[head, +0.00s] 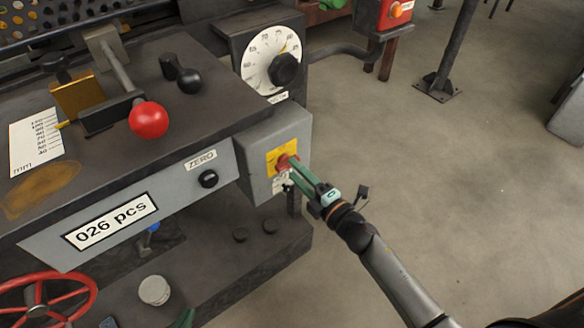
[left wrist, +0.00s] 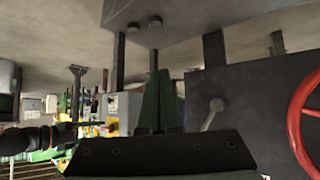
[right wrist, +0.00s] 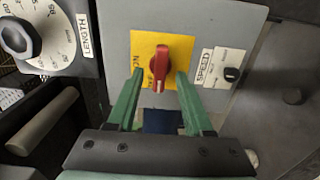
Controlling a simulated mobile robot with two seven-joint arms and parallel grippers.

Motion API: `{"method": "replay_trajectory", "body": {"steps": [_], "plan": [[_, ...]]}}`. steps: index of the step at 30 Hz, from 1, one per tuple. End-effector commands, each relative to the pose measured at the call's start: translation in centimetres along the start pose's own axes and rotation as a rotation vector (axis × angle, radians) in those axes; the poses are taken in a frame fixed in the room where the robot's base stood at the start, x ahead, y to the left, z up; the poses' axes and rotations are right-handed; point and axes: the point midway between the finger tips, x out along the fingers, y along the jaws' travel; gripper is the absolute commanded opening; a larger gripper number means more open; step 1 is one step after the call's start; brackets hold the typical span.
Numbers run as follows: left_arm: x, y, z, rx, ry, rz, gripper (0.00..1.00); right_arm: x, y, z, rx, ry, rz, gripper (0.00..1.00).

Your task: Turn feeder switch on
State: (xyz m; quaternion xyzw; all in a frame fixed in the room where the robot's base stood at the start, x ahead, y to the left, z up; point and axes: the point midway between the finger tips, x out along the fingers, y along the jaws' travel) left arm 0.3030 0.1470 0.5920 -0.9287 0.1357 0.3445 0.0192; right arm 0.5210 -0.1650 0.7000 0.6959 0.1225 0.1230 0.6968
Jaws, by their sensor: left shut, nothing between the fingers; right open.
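The feeder switch is a red rotary knob (right wrist: 158,68) on a yellow plate (right wrist: 144,44), on the front of a grey box (head: 262,148). The plate carries ON and OFF lettering, partly covered by the knob. A white mark on the knob points down in the right wrist view. My right gripper (head: 290,163) is open, its green fingers on either side of the knob; in the right wrist view (right wrist: 160,74) I cannot tell whether they touch it. My left gripper (left wrist: 158,75) is shut and empty, away from the switch; only a green bit shows at the head view's bottom edge.
A SPEED knob (right wrist: 232,74) sits beside the plate. A LENGTH dial (head: 272,60) stands above the box. A red-ball lever (head: 148,120), a ZERO knob (head: 208,179) and a red handwheel (head: 90,290) are on the machine. Open floor lies to the right.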

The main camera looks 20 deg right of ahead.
Motion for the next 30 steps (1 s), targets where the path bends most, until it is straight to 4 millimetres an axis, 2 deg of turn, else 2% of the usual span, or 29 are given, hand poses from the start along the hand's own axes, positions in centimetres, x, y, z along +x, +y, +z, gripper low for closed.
{"method": "replay_trajectory", "body": {"steps": [1, 6, 16, 30], "plan": [[0.0, -0.1, -0.4, 0.005, 0.014, -0.001, 0.0, 0.8, 0.0, 0.0, 0.001, 0.0, 0.002, 0.51], [0.0, -0.3, -1.9, 0.017, 0.06, -0.005, 0.0, 2.1, 0.0, 0.0, 0.001, -0.001, 0.0, 0.51], [0.1, -0.3, -2.3, 0.019, 0.072, -0.005, 0.0, 2.4, 0.0, 0.0, 0.001, -0.001, -0.001, 0.51], [0.1, -0.1, -2.0, 0.014, 0.065, -0.002, 0.0, 2.3, 0.0, 0.0, 0.001, -0.001, -0.001, 0.0]]}}
